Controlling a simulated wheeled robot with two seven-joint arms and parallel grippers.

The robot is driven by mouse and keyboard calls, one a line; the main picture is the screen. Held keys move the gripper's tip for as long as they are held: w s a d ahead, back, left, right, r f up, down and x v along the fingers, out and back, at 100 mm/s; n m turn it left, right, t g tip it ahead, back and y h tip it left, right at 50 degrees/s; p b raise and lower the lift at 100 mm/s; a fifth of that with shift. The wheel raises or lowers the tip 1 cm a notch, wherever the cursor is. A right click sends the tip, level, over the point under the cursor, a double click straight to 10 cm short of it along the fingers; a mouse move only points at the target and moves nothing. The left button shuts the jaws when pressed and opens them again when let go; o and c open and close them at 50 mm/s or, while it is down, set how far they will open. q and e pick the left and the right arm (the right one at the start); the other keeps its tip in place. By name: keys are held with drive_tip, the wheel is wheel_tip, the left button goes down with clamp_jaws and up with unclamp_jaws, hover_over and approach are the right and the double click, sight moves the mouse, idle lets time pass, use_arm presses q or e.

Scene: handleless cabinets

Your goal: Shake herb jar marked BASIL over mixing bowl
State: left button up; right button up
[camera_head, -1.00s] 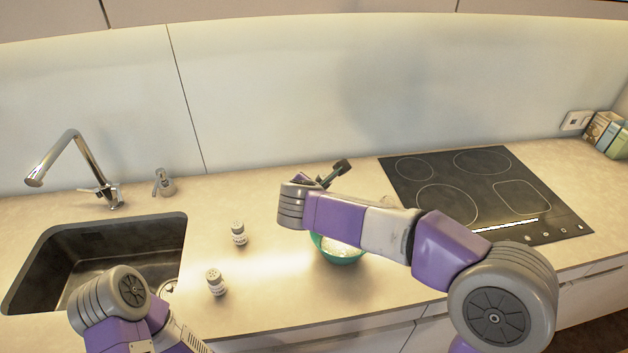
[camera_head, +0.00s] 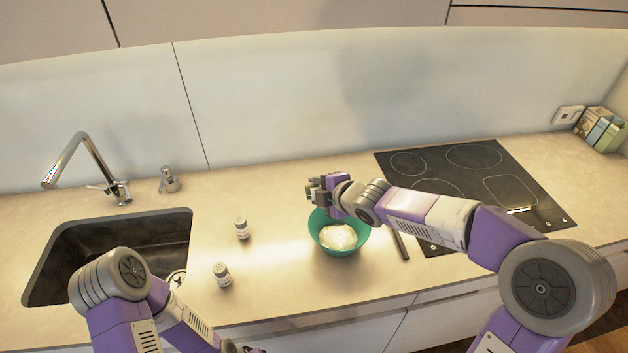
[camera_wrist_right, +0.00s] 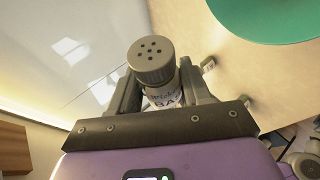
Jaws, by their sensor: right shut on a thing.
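The mixing bowl (camera_head: 322,241) is teal green with white contents and stands mid-counter in the head view. Its edge also shows at the top right of the right wrist view (camera_wrist_right: 270,15). My right gripper (camera_head: 314,190) is above the bowl's far rim. In the right wrist view it is shut on a herb jar (camera_wrist_right: 152,66) with a grey perforated cap. The jar's label is partly hidden, with "BA" readable. The cap faces the wrist camera. My left gripper (camera_head: 238,347) barely shows at the bottom edge, so its jaws cannot be made out.
Two other shaker jars stand left of the bowl, one farther back (camera_head: 242,230) and one nearer (camera_head: 222,276). A dark, slim object (camera_head: 400,246) lies between bowl and cooktop (camera_head: 470,178). The sink (camera_head: 100,250) is at the left. Boxes (camera_head: 600,130) stand at the far right.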

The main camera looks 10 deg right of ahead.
drive_tip(key=shift+d+f+m+y+p, duration=0.25)
drive_tip(key=shift+d+y+p, duration=0.15)
drive_tip(key=shift+p, duration=0.65)
drive_tip(key=shift+d+f+m+y+p, duration=0.1)
drive_tip(key=shift+d+m+y+p, duration=0.3)
drive_tip(key=shift+p, duration=0.6)
drive_tip(key=p, duration=0.2)
drive_tip(key=m+y+p, duration=0.1)
drive_tip(key=p, duration=0.1)
drive_tip(key=shift+d+r+t, duration=0.2)
drive_tip(key=shift+r+t, duration=0.1)
drive_tip(key=shift+r, duration=0.1)
drive_tip(key=shift+r+m+y+p, duration=0.15)
drive_tip(key=shift+m+y+p, duration=0.1)
drive_tip(key=shift+y+p, duration=0.45)
drive_tip(key=shift+d+r+m+t+p, duration=0.15)
drive_tip(key=shift+m+t+p, duration=0.15)
drive_tip(key=shift+m+p, duration=0.15)
drive_tip(key=shift+r, duration=0.1)
drive_tip(key=shift+s+r+p, duration=0.1)
drive_tip(key=shift+r+p, duration=0.7)
drive_tip(key=shift+r, duration=0.4)
drive_tip(key=shift+f, duration=0.2)
